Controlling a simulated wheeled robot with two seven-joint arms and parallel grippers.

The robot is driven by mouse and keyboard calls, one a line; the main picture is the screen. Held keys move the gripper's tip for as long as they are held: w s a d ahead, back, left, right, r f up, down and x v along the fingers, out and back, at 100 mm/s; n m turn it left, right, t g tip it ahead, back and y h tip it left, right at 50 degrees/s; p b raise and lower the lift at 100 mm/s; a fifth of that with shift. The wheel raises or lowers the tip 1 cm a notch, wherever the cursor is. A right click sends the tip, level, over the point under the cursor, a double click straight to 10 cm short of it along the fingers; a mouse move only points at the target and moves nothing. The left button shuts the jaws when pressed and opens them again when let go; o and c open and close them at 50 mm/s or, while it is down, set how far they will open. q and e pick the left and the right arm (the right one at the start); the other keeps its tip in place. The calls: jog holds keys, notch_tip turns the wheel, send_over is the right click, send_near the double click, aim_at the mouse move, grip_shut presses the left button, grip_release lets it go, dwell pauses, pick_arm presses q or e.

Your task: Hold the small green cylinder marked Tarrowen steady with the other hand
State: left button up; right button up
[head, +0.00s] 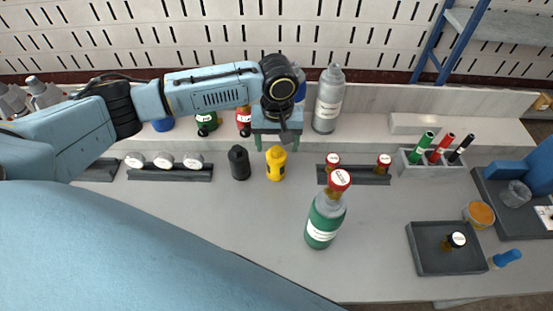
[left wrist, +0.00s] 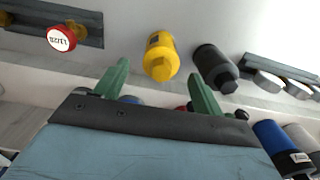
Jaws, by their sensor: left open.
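Two small green cylinders show in the head view, and I cannot read Tarrowen on either. One green cylinder (head: 421,146) leans in a grey holder (head: 408,168) at the right, beside a red and a black one. The other green cylinder (head: 207,124) stands on the rear ledge, partly hidden behind my left arm. My left gripper (head: 277,143) is open and empty, pointing down near the ledge, just behind a yellow bottle (head: 276,166). In the left wrist view, the yellow bottle (left wrist: 160,58) shows beyond and between the open green fingers (left wrist: 160,92). My right gripper is not in view.
A black bottle (head: 239,163) stands left of the yellow one. A large green bottle with a red cap (head: 322,222) stands in front. A grey bottle (head: 328,100) is on the ledge. A dark tray (head: 425,262) lies front right. The bench centre-left is clear.

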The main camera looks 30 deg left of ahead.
aim_at(276, 148)
pick_arm(q)
jog(key=f, duration=0.2)
jog(key=f+b, duration=0.1)
jog(key=f, duration=0.2)
jog(key=shift+w+a+f, duration=0.1)
jog(key=shift+a, duration=0.1)
jog(key=c, duration=1)
